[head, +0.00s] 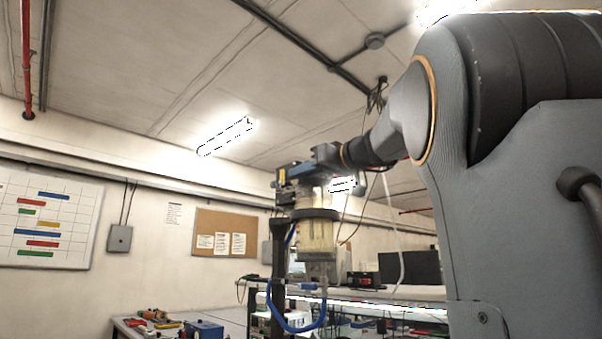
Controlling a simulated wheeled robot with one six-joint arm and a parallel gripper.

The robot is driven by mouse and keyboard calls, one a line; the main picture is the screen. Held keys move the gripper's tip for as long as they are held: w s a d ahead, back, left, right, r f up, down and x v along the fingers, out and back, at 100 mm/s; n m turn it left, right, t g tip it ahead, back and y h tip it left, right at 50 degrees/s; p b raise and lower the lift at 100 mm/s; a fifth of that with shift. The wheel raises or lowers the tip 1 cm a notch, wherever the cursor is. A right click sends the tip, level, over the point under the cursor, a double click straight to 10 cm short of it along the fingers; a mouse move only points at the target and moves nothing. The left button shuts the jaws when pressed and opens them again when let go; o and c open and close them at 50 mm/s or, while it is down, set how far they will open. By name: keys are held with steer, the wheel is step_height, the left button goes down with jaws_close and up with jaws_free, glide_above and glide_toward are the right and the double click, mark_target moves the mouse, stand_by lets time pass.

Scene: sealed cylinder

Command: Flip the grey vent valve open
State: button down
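A clear upright cylinder (317,238) with a yellowish tint stands in a dark holder near the middle of the head view. A dark ring goes around its upper part. My arm reaches in from the right, and my gripper (288,192) is at the cylinder's top, on its left side. The fingers are small and dark against the stand, so I cannot tell whether they are open or shut, or whether they touch anything. I cannot make out the grey vent valve; the cylinder's top is partly covered by my gripper.
A dark post (279,270) holds the cylinder. A blue hose (296,329) loops below it. A bench behind carries a blue box (204,329) and several tools at the left. A dark monitor (408,268) stands behind at the right. Open air lies left of the post.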

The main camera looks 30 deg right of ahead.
steer(key=shift+r+p, duration=0.1)
steer(key=shift+p, duration=0.2)
steer(key=shift+r+g+p, duration=0.25)
steer(key=shift+g+p, duration=0.25)
steer(key=shift+p, duration=0.45)
steer(key=g+p, duration=0.1)
steer(key=p, duration=0.2)
steer(key=shift+r+g+h, duration=0.1)
steer(key=shift+g+h, duration=0.2)
steer(key=shift+h, duration=0.1)
steer(key=c, duration=2.1)
jaws_free()
steer(key=shift+b+v, duration=1.15)
steer(key=shift+v, duration=2.8)
